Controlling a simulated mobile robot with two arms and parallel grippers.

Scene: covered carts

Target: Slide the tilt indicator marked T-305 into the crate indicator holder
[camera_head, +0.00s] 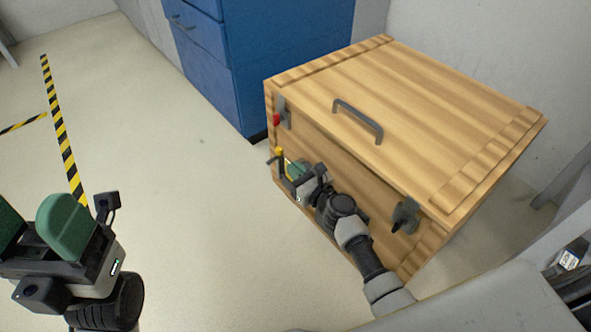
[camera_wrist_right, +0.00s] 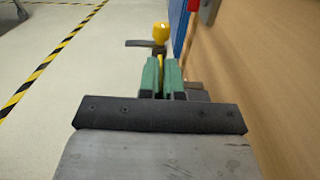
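The wooden crate (camera_head: 420,115) stands at the right with its lid down. My right gripper (camera_head: 290,170) is at the crate's front face, near its left end. Its green fingers (camera_wrist_right: 162,75) are close together on a thin piece, seemingly the tilt indicator, whose yellow knob (camera_wrist_right: 160,32) and dark crossbar (camera_wrist_right: 138,43) show beyond the fingertips. The yellow knob also shows in the head view (camera_head: 279,152). No T-305 marking is readable. I cannot make out the indicator holder. My left gripper (camera_head: 35,222) is open and empty at the lower left, over the floor.
The crate has a lid handle (camera_head: 358,120) and front latches, one (camera_head: 405,215) at the right and one (camera_head: 284,112) by a red part at the left. A blue cabinet (camera_head: 270,50) stands behind. Floor at left is clear, with striped tape (camera_head: 62,135).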

